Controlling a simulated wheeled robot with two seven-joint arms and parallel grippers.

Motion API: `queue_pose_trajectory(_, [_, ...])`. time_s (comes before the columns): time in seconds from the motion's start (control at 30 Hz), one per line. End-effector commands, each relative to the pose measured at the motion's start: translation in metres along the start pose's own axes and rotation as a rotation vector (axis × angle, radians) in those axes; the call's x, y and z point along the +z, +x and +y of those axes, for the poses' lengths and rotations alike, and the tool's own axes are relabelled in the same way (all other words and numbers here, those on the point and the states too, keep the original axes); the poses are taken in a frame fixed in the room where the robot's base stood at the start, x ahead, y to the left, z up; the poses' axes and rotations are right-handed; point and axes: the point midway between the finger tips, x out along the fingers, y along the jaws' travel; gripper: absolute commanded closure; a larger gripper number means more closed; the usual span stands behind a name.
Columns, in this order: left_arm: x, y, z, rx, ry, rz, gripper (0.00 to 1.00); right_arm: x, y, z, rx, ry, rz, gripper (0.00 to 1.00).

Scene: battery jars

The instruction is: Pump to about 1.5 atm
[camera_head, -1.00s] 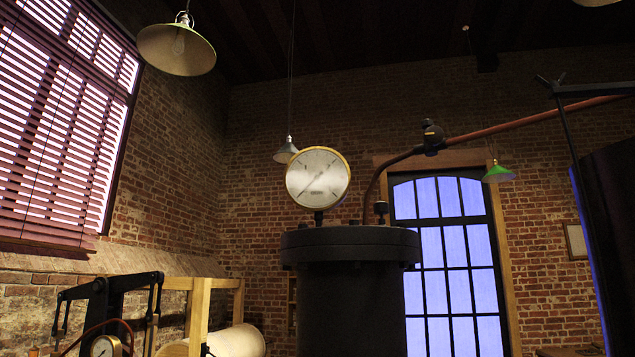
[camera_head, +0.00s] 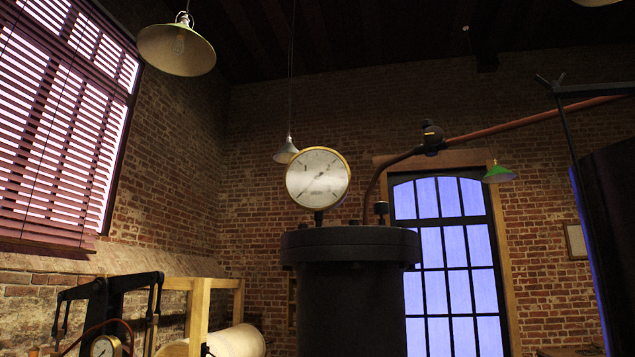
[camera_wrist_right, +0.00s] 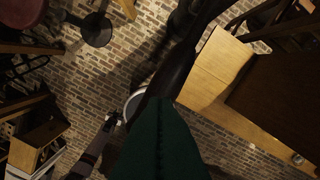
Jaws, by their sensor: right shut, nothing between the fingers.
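A large round pressure gauge (camera_head: 318,178) with a white face and brass rim stands on top of a dark cylindrical vessel (camera_head: 350,300) in the head view. Its markings are too small to read surely. A smaller brass gauge (camera_head: 105,347) shows at the bottom left, beside a black lever frame (camera_head: 108,290) that looks like a pump. Its reading is also unclear. My right gripper (camera_wrist_right: 165,108) appears as a dark green pointed shape in the right wrist view, shut and empty, with brick floor behind it. My left gripper is in neither view.
A pipe with a dark valve (camera_head: 432,137) runs from the vessel to the upper right. A wooden frame (camera_head: 199,310) and a pale roll (camera_head: 238,341) are at the lower left. The right wrist view shows wooden furniture (camera_wrist_right: 217,68) at the right and a round stool (camera_wrist_right: 97,30).

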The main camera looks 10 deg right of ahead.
Motion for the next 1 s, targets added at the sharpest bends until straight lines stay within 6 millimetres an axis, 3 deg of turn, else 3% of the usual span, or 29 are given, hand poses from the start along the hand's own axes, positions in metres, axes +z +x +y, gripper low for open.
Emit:
queue_pose_trajectory(0.27, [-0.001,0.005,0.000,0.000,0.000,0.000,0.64,0.000,0.007,0.000,0.000,0.000,0.001,1.00])
queue_pose_trajectory(1.0, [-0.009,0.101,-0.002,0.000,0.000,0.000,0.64,0.000,0.128,0.000,0.000,0.001,0.001,1.00])
